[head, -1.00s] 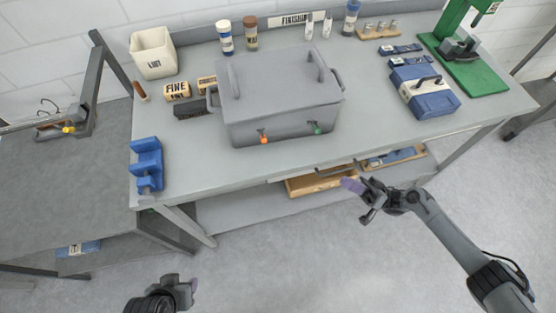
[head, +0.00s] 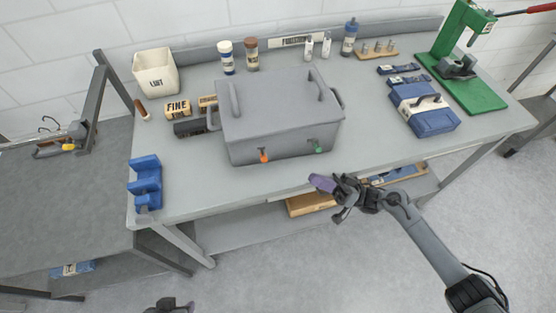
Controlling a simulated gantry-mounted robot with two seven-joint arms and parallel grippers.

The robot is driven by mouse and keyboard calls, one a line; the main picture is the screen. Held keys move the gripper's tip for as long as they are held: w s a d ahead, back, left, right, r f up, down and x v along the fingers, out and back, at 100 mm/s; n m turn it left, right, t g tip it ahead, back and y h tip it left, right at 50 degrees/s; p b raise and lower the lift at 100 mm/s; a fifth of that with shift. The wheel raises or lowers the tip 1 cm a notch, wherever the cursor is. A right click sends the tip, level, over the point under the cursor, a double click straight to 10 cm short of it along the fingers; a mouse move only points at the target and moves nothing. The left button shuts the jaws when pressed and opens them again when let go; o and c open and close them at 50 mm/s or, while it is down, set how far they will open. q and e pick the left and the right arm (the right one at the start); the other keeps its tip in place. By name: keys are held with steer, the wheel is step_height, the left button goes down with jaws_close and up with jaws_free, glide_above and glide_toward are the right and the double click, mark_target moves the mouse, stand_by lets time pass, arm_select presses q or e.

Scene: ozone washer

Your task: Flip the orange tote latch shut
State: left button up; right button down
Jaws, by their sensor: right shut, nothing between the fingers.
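The grey tote (head: 275,115) stands lidded on the workbench, with handles on its lid and sides. The orange latch (head: 263,155) is low on the left of its front face. A green latch (head: 317,146) is on the right of the same face. My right gripper (head: 325,186) is shut and empty, with purple fingertips, in front of the bench's front edge. It is below and to the right of the orange latch, apart from the tote. My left gripper (head: 170,306) barely shows at the bottom edge; its fingers cannot be made out.
A blue bracket (head: 146,182) stands at the bench's left front corner. A white bin (head: 155,72) and labelled blocks (head: 178,108) are left of the tote. A blue case (head: 428,114) and green press (head: 465,75) are at right. The bench front before the tote is clear.

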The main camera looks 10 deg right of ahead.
steer(key=p, duration=0.1)
glide_toward(263, 156)
steer(key=a+r, duration=0.2)
steer(key=a, duration=0.1)
arm_select(q)
steer(key=shift+r+p, duration=0.3)
steer(key=shift+r, duration=0.55)
arm_select(e)
steer(key=shift+w+a+r, duration=0.1)
steer(key=shift+w+a, duration=0.15)
steer(key=shift+a, duration=0.2)
steer(key=shift+w+a+r, duration=0.1)
steer(key=shift+w+a, duration=0.2)
steer(key=shift+a, duration=0.2)
